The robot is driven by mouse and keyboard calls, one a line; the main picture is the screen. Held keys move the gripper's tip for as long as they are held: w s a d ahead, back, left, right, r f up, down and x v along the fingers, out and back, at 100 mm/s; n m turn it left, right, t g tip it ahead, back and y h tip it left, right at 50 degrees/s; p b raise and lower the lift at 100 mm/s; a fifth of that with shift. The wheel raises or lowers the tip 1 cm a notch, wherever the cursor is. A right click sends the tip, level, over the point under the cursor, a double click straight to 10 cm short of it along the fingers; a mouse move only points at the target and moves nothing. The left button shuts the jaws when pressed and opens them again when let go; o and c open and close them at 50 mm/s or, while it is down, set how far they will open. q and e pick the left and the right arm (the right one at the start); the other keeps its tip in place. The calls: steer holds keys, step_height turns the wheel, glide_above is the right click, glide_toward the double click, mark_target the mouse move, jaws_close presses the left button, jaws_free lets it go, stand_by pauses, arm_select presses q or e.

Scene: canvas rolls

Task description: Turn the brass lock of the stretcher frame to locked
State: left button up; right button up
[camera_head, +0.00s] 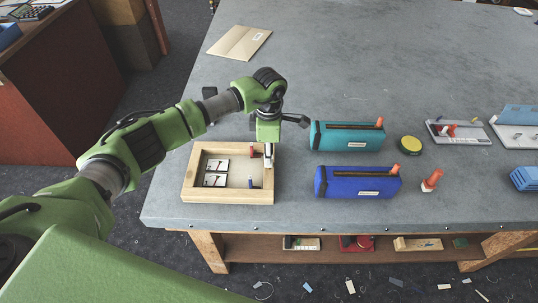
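A pale wooden frame (228,198) lies near the front left edge of the grey table. Inside it are two white cards with dark marks, a small red piece (251,155) and a small blue piece (251,183). My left gripper (268,164) points down at the frame's right side, close to its right rail. The gripper is small and seen from above, so I cannot tell whether its fingers are open or shut, or touch anything. I cannot make out a brass lock; the gripper covers part of the right rail. My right gripper is not in view.
Further right are a yellow-topped round tin (411,144), an orange-red peg (432,180) and a grey tray (459,138). Flat cardboard (239,42) lies at the back. The table's back middle is clear.

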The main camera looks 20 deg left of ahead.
arm_select(q)
steer(key=shift+f, duration=1.35)
jaws_close()
